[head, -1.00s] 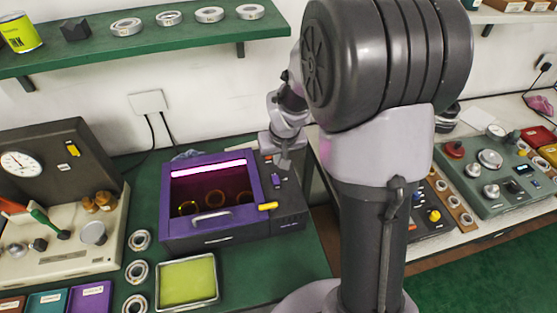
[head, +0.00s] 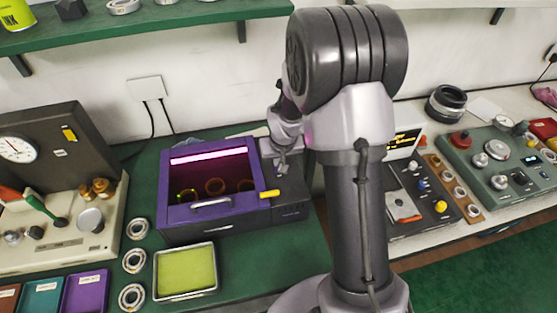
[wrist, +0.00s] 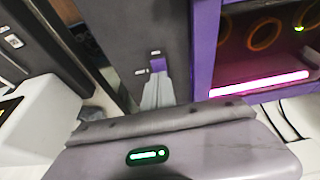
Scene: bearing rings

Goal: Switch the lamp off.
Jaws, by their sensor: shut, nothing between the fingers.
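The lamp is a lit pink-white tube (head: 208,155) inside a purple-framed box (head: 183,216) on the green bench. It also glows in the wrist view (wrist: 262,83). A dark control panel (head: 289,190) adjoins the box's right side. A small purple switch (wrist: 157,64) shows on this panel in the wrist view. My gripper (head: 283,170) is shut and empty, low over the panel. In the wrist view my fingertips (wrist: 157,82) are right at the purple switch and cover part of it. I cannot tell whether they touch. In the head view the switch is hidden by my gripper.
Bearing rings (head: 134,260) and a yellow-green tray (head: 186,270) lie in front. A gauge machine (head: 50,220) stands left; a green shelf (head: 140,30) hangs above.

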